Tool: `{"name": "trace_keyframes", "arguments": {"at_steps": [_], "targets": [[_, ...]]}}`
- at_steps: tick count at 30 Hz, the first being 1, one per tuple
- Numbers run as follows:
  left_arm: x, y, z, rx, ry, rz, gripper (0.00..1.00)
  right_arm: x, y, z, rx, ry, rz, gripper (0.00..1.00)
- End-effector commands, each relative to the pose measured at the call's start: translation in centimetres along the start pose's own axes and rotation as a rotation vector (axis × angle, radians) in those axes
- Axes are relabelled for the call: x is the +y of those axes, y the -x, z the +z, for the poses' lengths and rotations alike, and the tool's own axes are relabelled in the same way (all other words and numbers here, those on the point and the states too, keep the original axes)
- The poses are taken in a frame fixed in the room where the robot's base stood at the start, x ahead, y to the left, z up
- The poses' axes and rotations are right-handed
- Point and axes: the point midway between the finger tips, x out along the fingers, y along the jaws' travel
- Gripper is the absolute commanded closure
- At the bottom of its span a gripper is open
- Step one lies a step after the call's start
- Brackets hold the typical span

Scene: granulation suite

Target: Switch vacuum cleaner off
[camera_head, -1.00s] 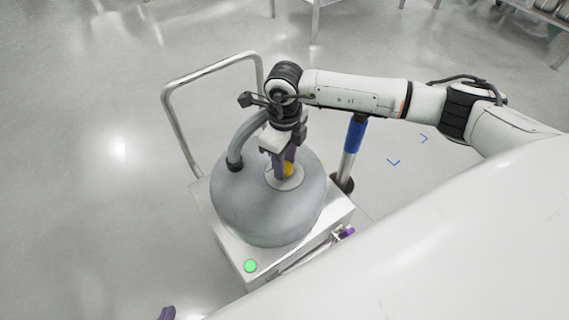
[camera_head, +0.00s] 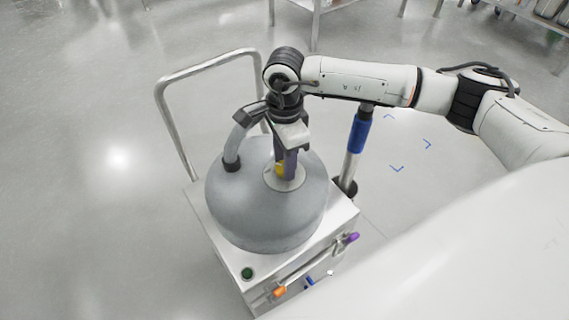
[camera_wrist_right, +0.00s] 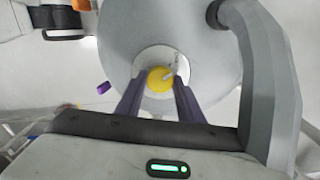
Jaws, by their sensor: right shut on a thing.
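The vacuum cleaner has a grey domed body (camera_head: 235,215) on a pale steel box with a tall tube handle. A yellow knob (camera_head: 281,169) sits on a round pale plate on top of the dome. My right gripper (camera_head: 286,172) reaches down from above and is shut on the knob, a finger on each side. The right wrist view shows the yellow knob (camera_wrist_right: 158,80) with a white pointer towards the upper right, between the purple fingers (camera_wrist_right: 159,98). The fingers partly hide the knob in the head view. A round lamp (camera_head: 247,273) on the box is dark green. My left gripper is out of view.
A grey hose (camera_head: 239,138) rises from the dome close beside my right gripper. A blue-sleeved pole (camera_head: 359,132) stands right of the box. A bar with orange and purple ends (camera_head: 310,266) runs along the box's side. The floor at left is clear.

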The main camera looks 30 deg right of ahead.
Motion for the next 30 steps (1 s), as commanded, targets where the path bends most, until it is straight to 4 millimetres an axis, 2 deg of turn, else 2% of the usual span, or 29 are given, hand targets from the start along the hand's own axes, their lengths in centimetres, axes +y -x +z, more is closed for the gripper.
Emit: {"name": "trace_keyframes", "arguments": {"at_steps": [12,29,30], "targets": [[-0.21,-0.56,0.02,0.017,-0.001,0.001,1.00,-0.10,0.10,0.09,-0.003,0.197,-0.004,0.88],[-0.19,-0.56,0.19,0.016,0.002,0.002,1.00,-0.08,0.19,0.11,-0.003,0.228,-0.004,0.88],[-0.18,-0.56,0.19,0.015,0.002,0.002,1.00,-0.08,0.18,0.11,-0.003,0.228,-0.004,0.63]]}}
